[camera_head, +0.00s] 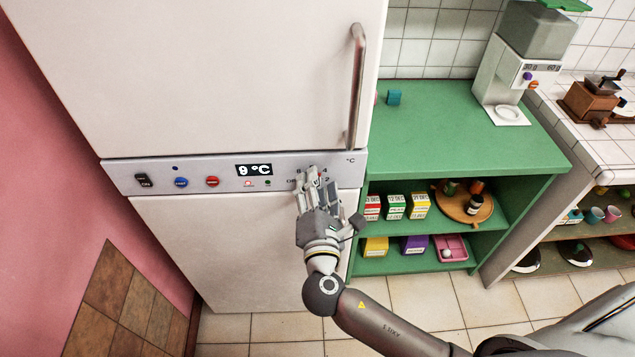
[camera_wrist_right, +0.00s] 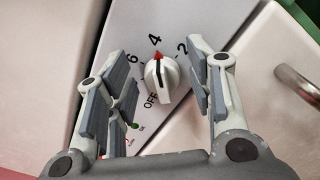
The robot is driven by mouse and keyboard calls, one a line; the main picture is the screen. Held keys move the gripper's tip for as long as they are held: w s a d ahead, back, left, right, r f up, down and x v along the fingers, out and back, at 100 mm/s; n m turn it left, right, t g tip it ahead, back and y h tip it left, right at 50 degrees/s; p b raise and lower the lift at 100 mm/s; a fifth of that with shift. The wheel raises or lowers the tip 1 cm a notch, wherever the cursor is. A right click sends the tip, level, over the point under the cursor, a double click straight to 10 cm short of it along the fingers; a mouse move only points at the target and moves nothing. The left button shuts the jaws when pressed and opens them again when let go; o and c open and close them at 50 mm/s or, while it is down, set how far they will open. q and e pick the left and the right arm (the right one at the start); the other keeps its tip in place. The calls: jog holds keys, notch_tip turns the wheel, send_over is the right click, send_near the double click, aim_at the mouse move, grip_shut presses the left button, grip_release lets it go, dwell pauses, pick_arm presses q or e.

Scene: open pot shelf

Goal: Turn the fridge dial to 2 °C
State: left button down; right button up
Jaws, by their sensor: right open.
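The fridge (camera_head: 240,100) has a control strip with a display (camera_head: 254,170) reading 9 °C. The white dial (camera_wrist_right: 162,78) shows in the right wrist view, its red pointer at the 4 mark. The marks 2, 6 and OFF show around it. My right gripper (camera_wrist_right: 157,85) is open, with one finger on either side of the dial and gaps on both sides. In the head view my right gripper (camera_head: 312,178) is in front of the strip and hides most of the dial. My left gripper is not in view.
A fridge door handle (camera_head: 357,85) stands out above the strip at the right. A green shelf (camera_head: 450,130) with boxes and a round wooden tray (camera_head: 447,207) is to the right. A dispenser (camera_head: 520,65) stands on top. Switches and buttons (camera_head: 181,182) sit left of the display.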

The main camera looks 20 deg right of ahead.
jog(key=shift+w, duration=0.2)
jog(key=c, duration=0.9)
jog(key=shift+s+d+f+m+b, duration=0.1)
jog(key=shift+f+m+b, duration=0.1)
jog(key=shift+m+b, duration=1.35)
jog(key=shift+w+d+f+m+b, duration=0.1)
jog(key=shift+f+m+b, duration=0.1)
jog(key=shift+m+b, duration=1.3)
jog(key=shift+s+f+m+b, duration=0.1)
jog(key=shift+f+m+b, duration=0.1)
jog(key=shift+m+b, duration=1.35)
jog(key=shift+m+p, duration=0.3)
jog(key=shift+m, duration=0.2)
